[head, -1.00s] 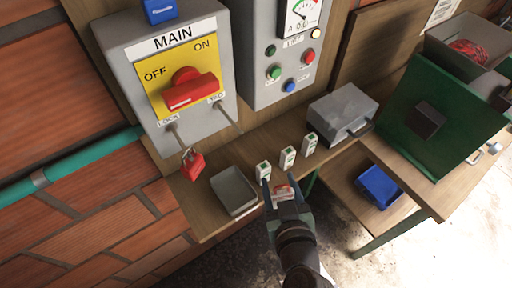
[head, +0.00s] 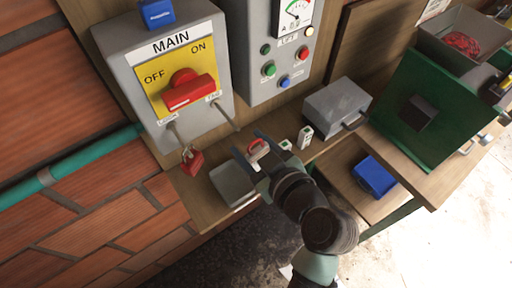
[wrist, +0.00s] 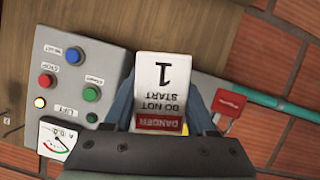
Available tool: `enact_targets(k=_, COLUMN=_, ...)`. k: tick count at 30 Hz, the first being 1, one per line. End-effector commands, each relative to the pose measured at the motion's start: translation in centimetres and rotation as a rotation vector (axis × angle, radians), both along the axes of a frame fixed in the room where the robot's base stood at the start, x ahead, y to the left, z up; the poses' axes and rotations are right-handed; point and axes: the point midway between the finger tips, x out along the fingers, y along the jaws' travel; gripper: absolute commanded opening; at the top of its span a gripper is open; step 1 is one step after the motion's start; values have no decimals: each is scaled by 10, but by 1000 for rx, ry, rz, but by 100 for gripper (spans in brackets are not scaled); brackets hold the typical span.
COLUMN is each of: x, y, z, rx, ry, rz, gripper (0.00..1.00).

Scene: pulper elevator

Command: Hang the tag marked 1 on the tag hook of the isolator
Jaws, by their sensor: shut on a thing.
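The isolator is a grey box with a yellow plate (head: 182,75) and a red handle (head: 190,92) at OFF, at upper left in the head view. Its tag hook (head: 228,118) is a thin, bare rod under the TAG label. My gripper (head: 252,150) is shut on the tag marked 1 (wrist: 160,92), a white and red card whose print appears upside down in the wrist view. In the head view the tag (head: 258,150) is below and right of the hook, apart from it. A red padlock (head: 192,161) hangs at the other rod, under LOCK.
A grey tray (head: 232,185) stands on the shelf below the isolator. A grey metal case (head: 337,106) and a lift control box (head: 270,50) are nearby. A blue bin (head: 374,177) sits lower.

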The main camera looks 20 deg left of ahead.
Motion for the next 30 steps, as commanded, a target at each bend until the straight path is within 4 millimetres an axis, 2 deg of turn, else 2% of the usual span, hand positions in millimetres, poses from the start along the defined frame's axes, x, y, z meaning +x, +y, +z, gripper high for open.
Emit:
enact_targets(k=26, x=33, y=42, z=-4, rx=-1, ry=0, rz=0, gripper=3)
enact_targets(k=30, x=37, y=47, z=-12, rx=-1, ry=-1, rz=0, gripper=3)
